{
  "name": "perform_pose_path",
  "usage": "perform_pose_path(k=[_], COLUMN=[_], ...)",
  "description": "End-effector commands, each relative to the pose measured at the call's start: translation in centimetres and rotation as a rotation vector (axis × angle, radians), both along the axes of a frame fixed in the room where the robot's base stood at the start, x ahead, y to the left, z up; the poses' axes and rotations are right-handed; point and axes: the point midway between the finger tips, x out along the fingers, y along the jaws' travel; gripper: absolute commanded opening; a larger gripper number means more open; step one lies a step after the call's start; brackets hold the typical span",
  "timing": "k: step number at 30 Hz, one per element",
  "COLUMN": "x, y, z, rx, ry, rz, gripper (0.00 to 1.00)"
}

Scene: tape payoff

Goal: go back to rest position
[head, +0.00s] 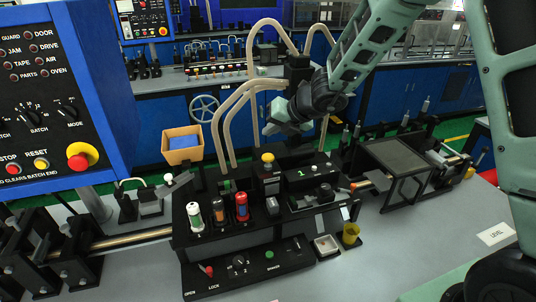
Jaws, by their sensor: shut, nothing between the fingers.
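My gripper (277,120) shows in the head view near the middle, at the end of my green arm that reaches in from the upper right. It hangs in the air above the rear of the black machine station (225,252), apart from the yellow knob (268,158). Its fingers are small and partly dark in this view. I see nothing held in it. Pale curved hoses (222,120) stand just left of it.
A blue control panel (45,90) with an emergency stop stands at the left. Coloured cylinders (241,206) stand in the station. A small yellow cup (350,233) and white tray (326,246) sit at its right. A dark-topped frame (398,155) stands further right.

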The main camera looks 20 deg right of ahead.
Motion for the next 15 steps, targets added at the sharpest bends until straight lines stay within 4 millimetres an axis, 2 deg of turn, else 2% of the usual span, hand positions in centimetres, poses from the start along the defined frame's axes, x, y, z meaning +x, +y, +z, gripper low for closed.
perform_pose_path(k=[15], x=[-0.21], y=[0.34], z=[-0.02], rx=[-0.007], ry=[-0.006], rz=[0.02], gripper=[0.0])
